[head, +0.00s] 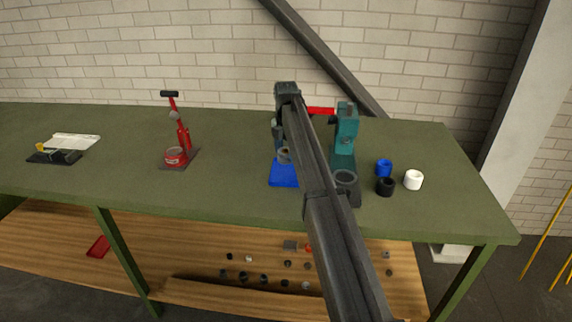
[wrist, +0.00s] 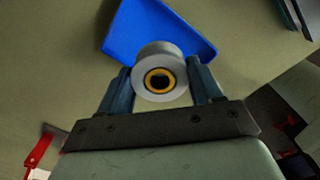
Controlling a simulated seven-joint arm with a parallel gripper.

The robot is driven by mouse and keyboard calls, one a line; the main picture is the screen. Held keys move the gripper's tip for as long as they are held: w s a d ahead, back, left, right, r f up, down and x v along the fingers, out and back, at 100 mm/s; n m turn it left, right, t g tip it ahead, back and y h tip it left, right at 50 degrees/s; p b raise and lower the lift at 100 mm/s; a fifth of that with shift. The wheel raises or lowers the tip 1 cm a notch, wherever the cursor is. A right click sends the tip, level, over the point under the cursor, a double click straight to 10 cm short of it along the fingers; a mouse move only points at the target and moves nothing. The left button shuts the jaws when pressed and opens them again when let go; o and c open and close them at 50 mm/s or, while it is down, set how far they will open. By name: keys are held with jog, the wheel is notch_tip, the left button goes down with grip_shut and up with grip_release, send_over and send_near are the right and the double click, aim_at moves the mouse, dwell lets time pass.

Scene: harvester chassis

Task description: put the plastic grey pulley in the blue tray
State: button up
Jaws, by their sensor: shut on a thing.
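The grey pulley (wrist: 140,83) is a pale grey wheel with a yellow ring and dark bore at its centre. My gripper (wrist: 160,84) is shut on it, one finger on each side. The blue tray (wrist: 128,25) lies just beyond the pulley in the wrist view, and the pulley covers part of its near edge. In the head view the tray (head: 284,177) lies on the green table, with the pulley (head: 284,156) over its far part. My arm hides the tray's right side there. I cannot tell how high the pulley is above the tray.
A teal press (head: 346,130) stands right of my arm. Blue (head: 384,168), black (head: 386,187) and white (head: 413,180) cylinders stand near the table's right end. A red press (head: 175,155) stands to the left. The green table (head: 230,185) is clear between the red press and tray.

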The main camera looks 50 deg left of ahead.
aim_at(286, 173)
jog(key=shift+f, duration=2.7)
jog(key=shift+f, duration=0.1)
jog(key=o, duration=1)
notch_tip(286, 173, up, 12)
jog(key=shift+r, duration=0.15)
